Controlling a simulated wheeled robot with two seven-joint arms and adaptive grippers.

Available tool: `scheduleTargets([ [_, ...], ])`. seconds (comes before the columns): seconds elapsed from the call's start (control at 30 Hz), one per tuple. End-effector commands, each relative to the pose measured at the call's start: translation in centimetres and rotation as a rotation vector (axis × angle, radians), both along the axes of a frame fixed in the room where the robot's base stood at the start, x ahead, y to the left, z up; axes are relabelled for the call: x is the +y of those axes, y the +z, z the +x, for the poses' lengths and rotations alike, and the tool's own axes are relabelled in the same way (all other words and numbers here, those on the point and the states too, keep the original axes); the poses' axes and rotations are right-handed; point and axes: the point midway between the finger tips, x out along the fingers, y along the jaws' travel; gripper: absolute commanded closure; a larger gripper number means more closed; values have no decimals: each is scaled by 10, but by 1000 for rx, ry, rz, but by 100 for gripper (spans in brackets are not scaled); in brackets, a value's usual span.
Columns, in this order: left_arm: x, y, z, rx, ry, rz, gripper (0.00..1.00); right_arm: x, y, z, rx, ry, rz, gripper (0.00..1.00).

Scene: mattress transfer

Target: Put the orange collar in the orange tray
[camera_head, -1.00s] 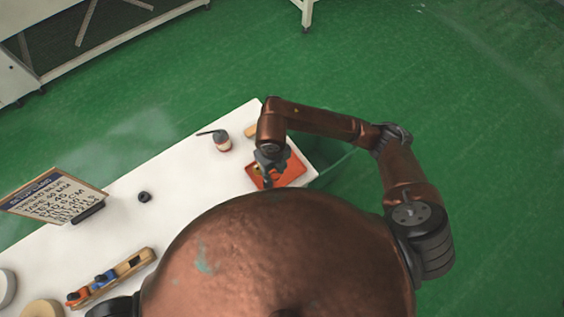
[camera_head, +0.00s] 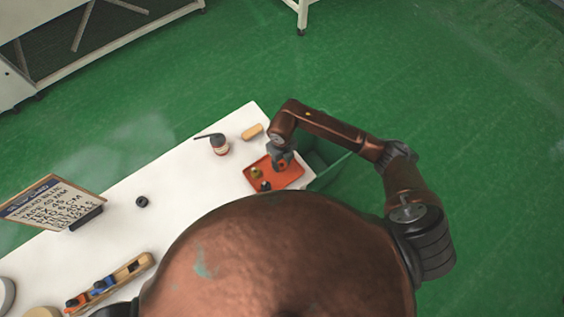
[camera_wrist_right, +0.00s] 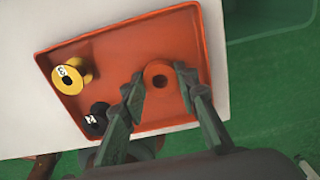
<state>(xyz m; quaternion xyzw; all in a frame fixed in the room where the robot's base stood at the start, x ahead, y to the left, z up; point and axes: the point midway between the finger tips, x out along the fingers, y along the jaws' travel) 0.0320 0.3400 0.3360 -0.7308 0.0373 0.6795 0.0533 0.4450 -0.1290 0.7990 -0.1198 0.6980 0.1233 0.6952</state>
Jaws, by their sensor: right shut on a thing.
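The orange tray (camera_head: 291,181) lies at the right end of the white table, and it fills much of the right wrist view (camera_wrist_right: 120,50). My right gripper (camera_head: 284,164) is over the tray. In the right wrist view its fingers (camera_wrist_right: 160,84) are shut on the orange collar (camera_wrist_right: 158,75), a ring with a darker centre hole. The collar is over the tray's right part; whether it touches the floor cannot be told. A yellow collar (camera_wrist_right: 70,77) and a black collar (camera_wrist_right: 96,120) lie in the tray to its left. My left gripper is not in view.
A small bottle (camera_head: 219,146) and a tan block (camera_head: 252,132) stand behind the tray. A green bin (camera_head: 325,160) is beyond the table's right edge. A dark ring (camera_head: 142,202), a sign (camera_head: 52,202) and a wooden rack (camera_head: 130,268) are further left.

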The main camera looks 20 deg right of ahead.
Motion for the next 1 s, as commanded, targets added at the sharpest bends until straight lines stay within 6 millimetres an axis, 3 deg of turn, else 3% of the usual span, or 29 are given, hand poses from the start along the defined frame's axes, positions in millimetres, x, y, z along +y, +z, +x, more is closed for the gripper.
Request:
scheduleTargets([
  [0.3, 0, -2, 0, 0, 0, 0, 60, 0, -3, 1, -2, 0, 0, 96],
  [0.33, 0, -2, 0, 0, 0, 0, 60, 0, -3, 1, -2, 0, 0, 71],
  [0.57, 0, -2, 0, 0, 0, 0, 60, 0, -2, 1, -2, 0, 0, 55],
  [0.87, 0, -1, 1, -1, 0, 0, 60, 0, -1, 1, -2, 0, 0, 54],
  [1.0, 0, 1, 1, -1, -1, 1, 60, 0, 10, 2, -5, 0, 0, 54],
])
